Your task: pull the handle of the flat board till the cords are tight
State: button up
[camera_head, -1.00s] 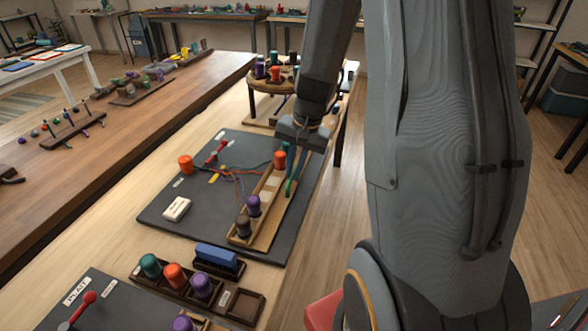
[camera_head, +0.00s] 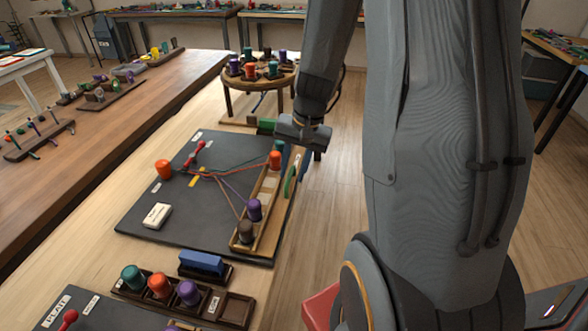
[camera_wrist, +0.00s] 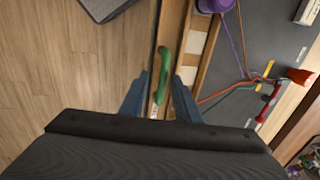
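The flat board (camera_head: 150,224) is a dark grey panel on the pale bench. A red handle (camera_head: 195,153) stands near its far left side and also shows in the wrist view (camera_wrist: 268,103). A green curved handle (camera_head: 291,182) sits along the tray's right side. My gripper (camera_wrist: 160,76) is open above the tray; in the wrist view the green handle shows between its blue fingers, and no grip on it shows.
A loose orange bobbin (camera_head: 163,169) and a white block (camera_head: 157,215) are on the board. A bobbin rack (camera_head: 170,298) and a blue block (camera_head: 201,262) stand nearer. A round stand (camera_head: 283,84) with bobbins is behind. Floor on the right is open.

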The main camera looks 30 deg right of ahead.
notch_tip(320, 180, up, 8)
jog(key=s+d, duration=0.1)
jog(key=shift+f, duration=0.15)
dwell(0.7)
jog(key=s+a+f+n+h, duration=0.1)
jog(key=s+a+f+n, duration=0.2)
jog(key=s+a+n, duration=0.5)
jog(key=s+a, duration=0.1)
jog(key=a, duration=0.2)
jog(key=shift+s+g+h, duration=0.3)
jog(key=shift+s, duration=0.1)
jog(key=shift+a, duration=0.1)
